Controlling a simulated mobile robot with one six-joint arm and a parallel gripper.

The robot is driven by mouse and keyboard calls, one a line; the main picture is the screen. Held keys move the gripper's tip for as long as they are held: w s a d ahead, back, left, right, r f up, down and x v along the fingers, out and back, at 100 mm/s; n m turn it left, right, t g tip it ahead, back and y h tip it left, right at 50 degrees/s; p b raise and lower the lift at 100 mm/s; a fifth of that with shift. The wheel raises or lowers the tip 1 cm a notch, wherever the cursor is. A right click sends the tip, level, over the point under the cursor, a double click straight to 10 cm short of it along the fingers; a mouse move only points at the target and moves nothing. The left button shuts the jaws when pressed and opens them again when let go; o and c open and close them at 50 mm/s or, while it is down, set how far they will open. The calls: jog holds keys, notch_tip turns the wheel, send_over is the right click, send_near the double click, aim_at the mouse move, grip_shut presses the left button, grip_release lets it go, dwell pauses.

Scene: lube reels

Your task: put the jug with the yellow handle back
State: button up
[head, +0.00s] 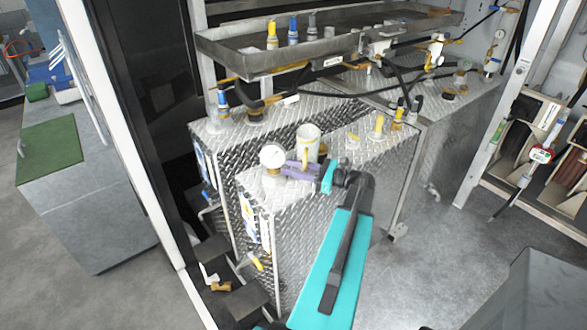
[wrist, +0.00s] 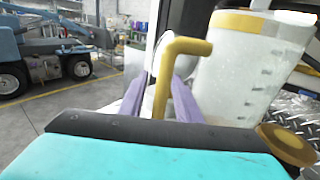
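The translucent white jug (head: 307,142) with a yellow band at its top appears to stand upright on a diamond-plate tank (head: 355,160). In the wrist view the jug (wrist: 245,72) fills the upper right, with grey level marks on its side. Its yellow handle (wrist: 162,85) points toward my gripper. My gripper (head: 305,168) has purple fingers and is at the jug's near side. In the wrist view the fingers (wrist: 160,92) are on either side of the handle, with a light gap on the left. They look open around it. The fingertips are partly hidden behind the handle.
A round white gauge (head: 272,156) stands close left of my gripper. Yellow caps (head: 378,125) sit on the tank to the right. Above, a metal tray (head: 335,55) carries blue, yellow and grey-topped bottles (head: 293,30). Hoses hang below it. A white post (head: 125,130) stands left.

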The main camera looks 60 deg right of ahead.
jog(key=shift+r, duration=0.15)
jog(key=b+v, duration=0.3)
jog(key=v, duration=0.9)
jog(key=shift+b, duration=0.35)
jog(key=shift+s, duration=0.1)
dwell(0.4)
